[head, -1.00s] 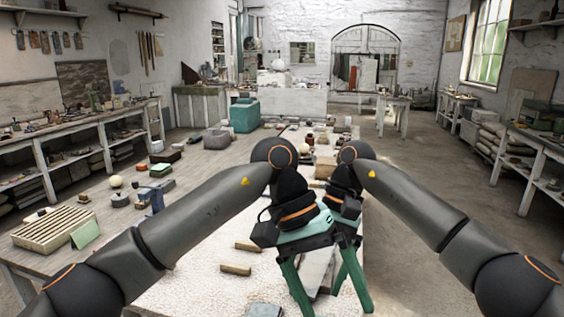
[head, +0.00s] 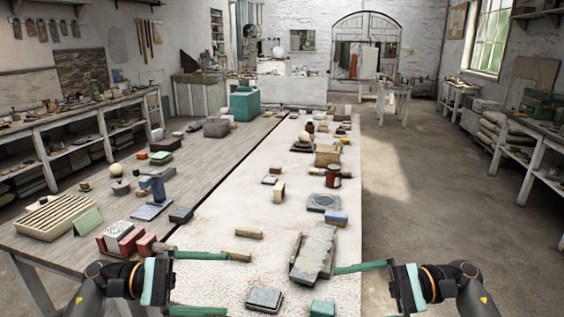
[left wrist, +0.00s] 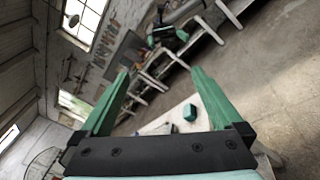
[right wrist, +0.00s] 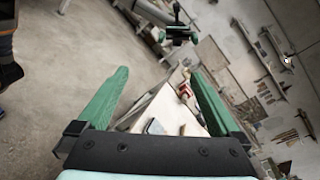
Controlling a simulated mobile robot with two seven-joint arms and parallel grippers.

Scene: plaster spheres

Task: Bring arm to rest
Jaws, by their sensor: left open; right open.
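My left gripper (head: 228,284) is low at the left front in the head view, its green fingers spread and pointing right, with nothing between them. It also shows open and empty in the left wrist view (left wrist: 160,72). My right gripper (head: 338,292) is low at the right front, its fingers pointing left, open and empty. It shows the same in the right wrist view (right wrist: 160,72). The two grippers face each other, well apart, near the front of the white-topped table (head: 210,215). Part of the right gripper's lower finger is cut off by the frame edge.
A grey slab (head: 314,252), a tan bar (head: 249,233), a grey-topped block (head: 264,299) and a teal block (head: 323,308) lie on the table near the grippers. A slatted rack (head: 55,218) and a cream sphere (head: 116,169) are on the left. Open floor (head: 420,190) lies right.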

